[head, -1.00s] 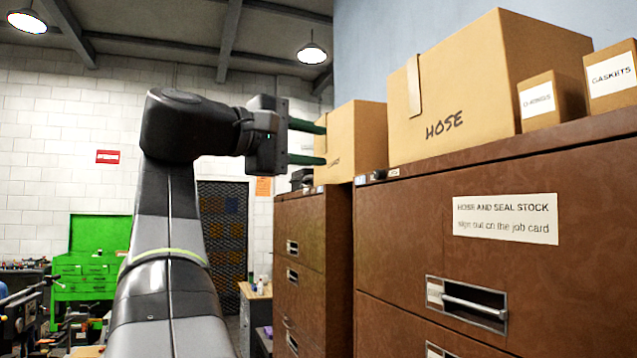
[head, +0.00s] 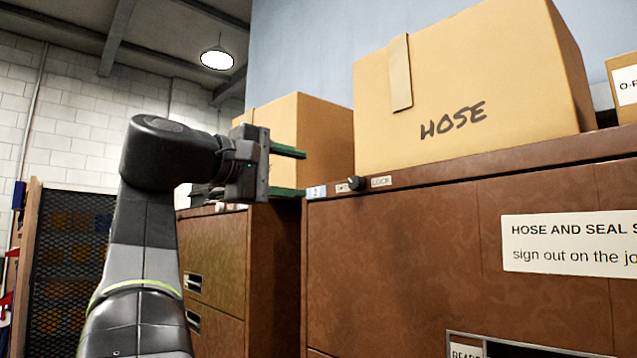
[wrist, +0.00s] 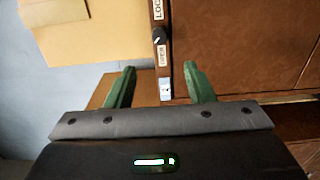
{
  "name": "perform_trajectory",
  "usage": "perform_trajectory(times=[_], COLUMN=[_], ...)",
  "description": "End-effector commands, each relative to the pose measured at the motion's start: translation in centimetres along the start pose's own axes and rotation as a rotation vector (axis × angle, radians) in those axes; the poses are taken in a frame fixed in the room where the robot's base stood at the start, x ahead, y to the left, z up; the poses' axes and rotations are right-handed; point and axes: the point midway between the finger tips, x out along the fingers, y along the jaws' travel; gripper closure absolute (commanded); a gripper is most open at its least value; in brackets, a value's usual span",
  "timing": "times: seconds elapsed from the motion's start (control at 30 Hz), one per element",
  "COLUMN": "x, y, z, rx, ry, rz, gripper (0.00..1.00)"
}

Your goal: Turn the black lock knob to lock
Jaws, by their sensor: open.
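The black lock knob (head: 356,183) sits on the top front edge of the brown cabinet, between two small labels. The right label (head: 381,181) seems to read LOCK; the left one is partly hidden by the knob. In the wrist view the knob (wrist: 159,36) has a pale pointer line and lies beyond the fingertips, between a LOCK label and an OPEN label (wrist: 163,56). My gripper (head: 304,173) is open and empty, to the left of the knob in the head view. Its green fingers (wrist: 166,75) point toward the knob and do not touch it.
A HOSE box (head: 460,95) stands on the brown cabinet (head: 400,240) just behind the knob. Another carton (head: 315,130) stands on the cabinet at left, behind my gripper. A paper sign (head: 575,242) is on the cabinet front. Space in front of the cabinet looks free.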

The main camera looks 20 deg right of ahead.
Motion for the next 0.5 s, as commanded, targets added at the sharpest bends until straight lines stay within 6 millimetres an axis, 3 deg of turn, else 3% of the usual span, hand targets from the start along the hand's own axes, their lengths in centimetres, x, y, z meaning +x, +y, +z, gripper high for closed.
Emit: perform_trajectory(times=[0.5], x=[7.4], y=[0.1], z=[0.1], rx=[-0.002], ry=[-0.006], rz=[-0.001], gripper=[0.52])
